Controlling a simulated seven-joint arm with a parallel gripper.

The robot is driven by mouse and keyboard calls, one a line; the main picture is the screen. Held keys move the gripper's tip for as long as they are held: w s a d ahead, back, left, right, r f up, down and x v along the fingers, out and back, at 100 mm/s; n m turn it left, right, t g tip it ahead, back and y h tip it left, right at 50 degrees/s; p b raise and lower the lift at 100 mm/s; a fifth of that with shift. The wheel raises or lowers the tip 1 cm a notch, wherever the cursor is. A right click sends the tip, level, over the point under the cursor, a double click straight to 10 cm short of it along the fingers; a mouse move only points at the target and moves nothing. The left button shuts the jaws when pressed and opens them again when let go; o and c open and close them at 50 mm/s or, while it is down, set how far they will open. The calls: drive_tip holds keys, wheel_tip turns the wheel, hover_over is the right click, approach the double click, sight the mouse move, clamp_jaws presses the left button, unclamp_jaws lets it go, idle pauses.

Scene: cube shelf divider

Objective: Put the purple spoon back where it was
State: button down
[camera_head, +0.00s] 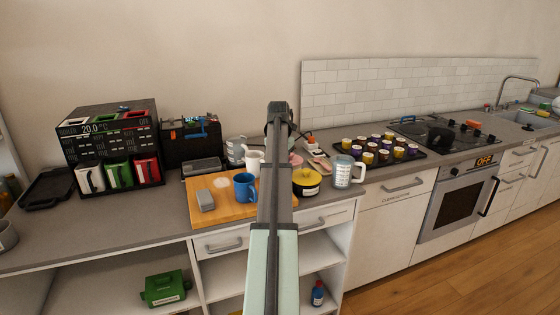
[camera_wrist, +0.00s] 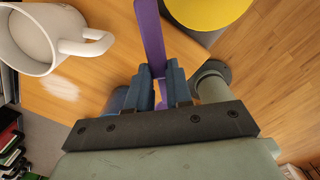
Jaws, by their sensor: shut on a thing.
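The purple spoon (camera_wrist: 152,35) shows in the wrist view as a long, narrow purple strip running up from between the fingers. My gripper (camera_wrist: 160,74) is shut on it with both dark blue fingers, and a short piece of purple shows below the fingertips. The spoon's far end runs out of the top of the wrist view, so its bowl is not clear there. In the head view my arm covers the middle of the counter, and I cannot make out the spoon or the fingers.
A white mug (camera_wrist: 40,40) is close at the left of the wrist view. A yellow pot (camera_head: 307,183) and measuring cup (camera_head: 343,172) stand right of my arm.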

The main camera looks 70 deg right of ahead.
drive_tip(key=shift+f, duration=3.85)
drive_tip(key=shift+f, duration=0.25)
drive_tip(key=c, duration=1.4)
unclamp_jaws()
drive_tip(key=o, duration=0.6)
drive_tip(key=shift+r, duration=0.15)
drive_tip(key=shift+a+r, duration=0.2)
drive_tip(key=shift+r, duration=3.2)
drive_tip(key=shift+w, duration=0.1)
